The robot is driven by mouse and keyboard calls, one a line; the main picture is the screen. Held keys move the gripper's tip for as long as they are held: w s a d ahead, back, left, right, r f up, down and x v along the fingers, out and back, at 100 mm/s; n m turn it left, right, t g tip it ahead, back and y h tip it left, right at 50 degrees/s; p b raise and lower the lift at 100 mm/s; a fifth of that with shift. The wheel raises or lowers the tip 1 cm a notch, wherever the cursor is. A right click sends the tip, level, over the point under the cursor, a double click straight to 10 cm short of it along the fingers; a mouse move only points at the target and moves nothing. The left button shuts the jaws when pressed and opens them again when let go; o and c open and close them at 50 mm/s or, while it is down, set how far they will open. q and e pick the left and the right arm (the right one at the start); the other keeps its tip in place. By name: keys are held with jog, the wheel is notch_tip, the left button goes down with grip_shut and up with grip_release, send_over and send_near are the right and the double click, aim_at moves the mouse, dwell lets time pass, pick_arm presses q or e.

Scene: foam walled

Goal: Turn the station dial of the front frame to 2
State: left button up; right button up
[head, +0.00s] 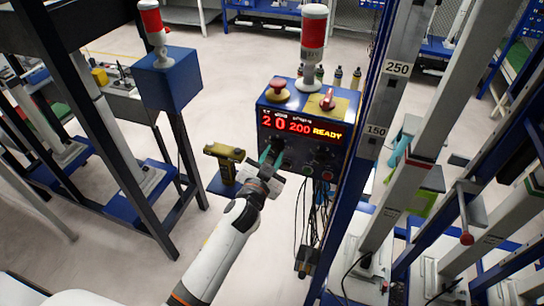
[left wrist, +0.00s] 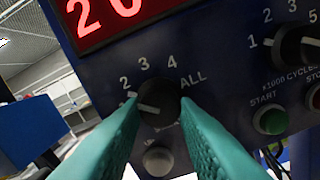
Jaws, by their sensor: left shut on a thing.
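The station dial (left wrist: 158,103) is a round black knob on the dark blue control box of the front frame, with 2, 3, 4 and ALL printed around its top. Its white mark points left, below the 2; the label there is mostly hidden by a finger. My left gripper (head: 268,154) reaches the box front from below left. In the left wrist view its teal fingers (left wrist: 160,125) stand either side of the dial, shut on it. The dial is hidden behind the gripper in the head view. My right gripper is not in view.
The red display (head: 302,127) above reads 2, 0, 200 READY. A second dial (left wrist: 297,47) and a green start button (left wrist: 271,121) sit to the right, a grey button (left wrist: 158,160) below. A red mushroom button (head: 277,88) and lamp tower (head: 313,45) stand on top.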

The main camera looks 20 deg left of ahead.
pick_arm(q)
jog(key=shift+m, duration=1.1)
jog(key=o, duration=1)
jog(key=s+b, duration=0.2)
jog(key=s, duration=1)
jog(key=shift+a, duration=0.2)
